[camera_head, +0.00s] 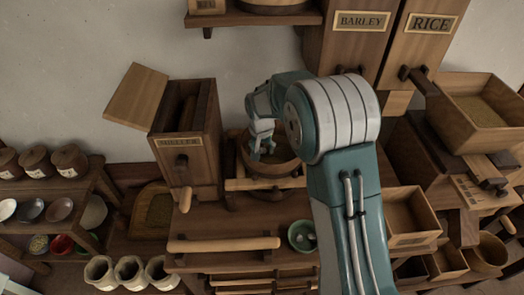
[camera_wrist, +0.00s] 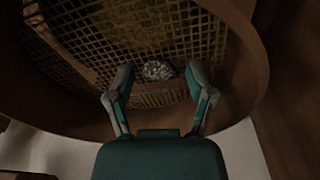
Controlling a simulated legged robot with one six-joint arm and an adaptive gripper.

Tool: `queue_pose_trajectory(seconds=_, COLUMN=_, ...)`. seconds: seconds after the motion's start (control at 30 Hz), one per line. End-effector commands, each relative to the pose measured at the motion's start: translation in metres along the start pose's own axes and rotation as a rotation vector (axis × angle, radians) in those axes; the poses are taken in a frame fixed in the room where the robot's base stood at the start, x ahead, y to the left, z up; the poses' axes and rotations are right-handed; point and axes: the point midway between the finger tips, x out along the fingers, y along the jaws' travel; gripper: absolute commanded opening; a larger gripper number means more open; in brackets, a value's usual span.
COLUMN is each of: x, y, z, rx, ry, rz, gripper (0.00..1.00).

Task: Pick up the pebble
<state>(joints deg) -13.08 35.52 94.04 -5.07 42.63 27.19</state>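A grey, speckled pebble (camera_wrist: 158,71) lies on the wire mesh of a round wooden sieve (camera_wrist: 252,75) in the wrist view. My gripper (camera_wrist: 159,74) is open, with one finger to the left of the pebble and one to the right. Gaps show between the pebble and both fingers; whether the fingertips touch the mesh I cannot tell. In the head view my gripper (camera_head: 262,146) reaches down inside the sieve (camera_head: 284,170). The pebble cannot be made out there.
A wooden hopper (camera_head: 188,148) with a raised lid stands just left of the sieve. A green bowl (camera_head: 292,238) with small pale pieces sits in front. An open drawer (camera_head: 410,222) is at right. Shelves with jars (camera_head: 70,160) and bowls are at far left.

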Motion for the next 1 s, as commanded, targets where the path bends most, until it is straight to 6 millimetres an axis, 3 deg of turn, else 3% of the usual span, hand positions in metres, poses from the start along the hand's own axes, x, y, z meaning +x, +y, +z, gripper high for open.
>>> queue_pose_trajectory(seconds=0.03, x=0.0, y=0.0, z=0.0, rx=0.0, ry=0.0, rz=0.0, gripper=0.37)
queue_pose_trajectory(seconds=0.1, x=0.0, y=0.0, z=0.0, rx=0.0, ry=0.0, rz=0.0, gripper=0.19)
queue_pose_trajectory(seconds=0.13, x=0.0, y=0.0, z=0.0, rx=0.0, ry=0.0, rz=0.0, gripper=0.17)
queue_pose_trajectory(seconds=0.57, x=-0.004, y=0.0, z=-0.001, rx=0.0, ry=0.001, rz=0.0, gripper=0.16)
queue_pose_trajectory(seconds=0.8, x=-0.035, y=-0.001, z=-0.005, rx=0.0, ry=0.004, rz=-0.002, gripper=0.16)
queue_pose_trajectory(seconds=1.0, x=-0.077, y=0.012, z=0.02, rx=0.0, ry=0.005, rz=-0.003, gripper=0.16)
